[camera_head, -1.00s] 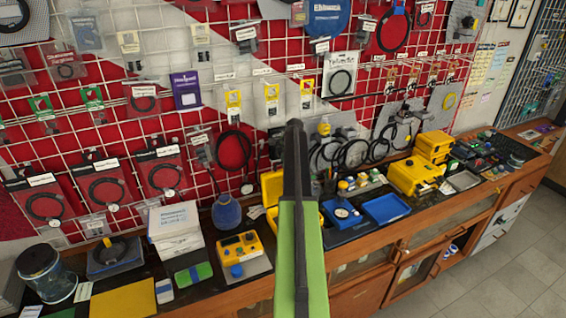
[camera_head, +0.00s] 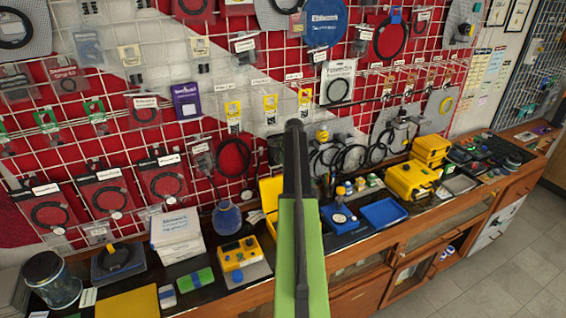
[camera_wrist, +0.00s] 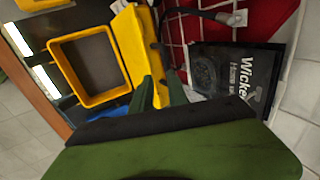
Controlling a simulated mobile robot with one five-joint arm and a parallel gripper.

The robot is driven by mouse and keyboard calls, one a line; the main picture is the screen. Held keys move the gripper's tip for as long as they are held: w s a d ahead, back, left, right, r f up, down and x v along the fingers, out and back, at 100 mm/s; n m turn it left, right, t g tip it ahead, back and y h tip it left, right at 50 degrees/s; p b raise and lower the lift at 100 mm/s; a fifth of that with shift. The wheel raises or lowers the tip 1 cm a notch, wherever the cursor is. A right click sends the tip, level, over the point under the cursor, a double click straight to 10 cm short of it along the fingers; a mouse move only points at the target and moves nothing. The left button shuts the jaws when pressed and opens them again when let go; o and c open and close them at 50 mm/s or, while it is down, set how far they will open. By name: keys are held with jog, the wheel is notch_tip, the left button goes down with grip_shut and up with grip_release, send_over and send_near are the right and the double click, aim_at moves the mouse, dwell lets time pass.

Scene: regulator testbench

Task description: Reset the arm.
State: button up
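My arm, with a green link and a dark end, points up the middle of the head view toward the wall grid. My gripper (camera_head: 295,126) is at its far end, in front of the hanging goods and above the bench. In the wrist view my gripper (camera_wrist: 159,84) shows two dark green fingers with a narrow gap between them. I see nothing held there. Beyond the fingers is an open yellow case (camera_wrist: 85,98) with its lid raised. The same case (camera_head: 270,190) is partly hidden behind my arm in the head view.
The bench (camera_head: 120,290) carries a glass jar (camera_head: 50,282), a white box (camera_head: 176,232), a yellow meter (camera_head: 238,254), a blue tray (camera_head: 384,213) and yellow cases (camera_head: 412,182). Packaged cables hang on the wall grid. Open floor (camera_head: 500,265) lies at the right.

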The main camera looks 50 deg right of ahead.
jog(key=shift+p+v, duration=0.35)
jog(key=shift+v, duration=0.75)
jog(key=shift+d, duration=0.1)
